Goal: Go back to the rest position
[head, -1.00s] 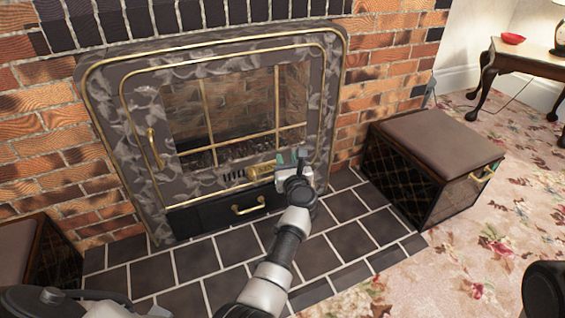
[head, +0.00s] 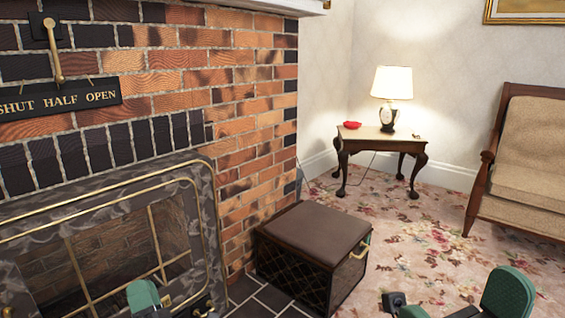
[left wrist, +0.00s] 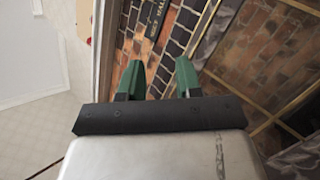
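My left gripper shows in the left wrist view (left wrist: 158,74) with its two green fingers apart and nothing between them. In the head view one green finger of it (head: 143,295) shows at the bottom edge, in front of the fireplace. My right gripper (head: 460,302) is at the bottom right edge of the head view, partly cut off. Its green fingertips appear apart, with nothing seen between them, over the carpet.
The brick fireplace with its gold-trimmed surround (head: 205,215) is at left. A box seat (head: 313,226) stands beside it. A side table (head: 350,135) with a lamp (head: 392,84) and red bowl (head: 352,124) stands behind. An armchair (head: 540,145) is at right. Carpet (head: 425,245) lies open between.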

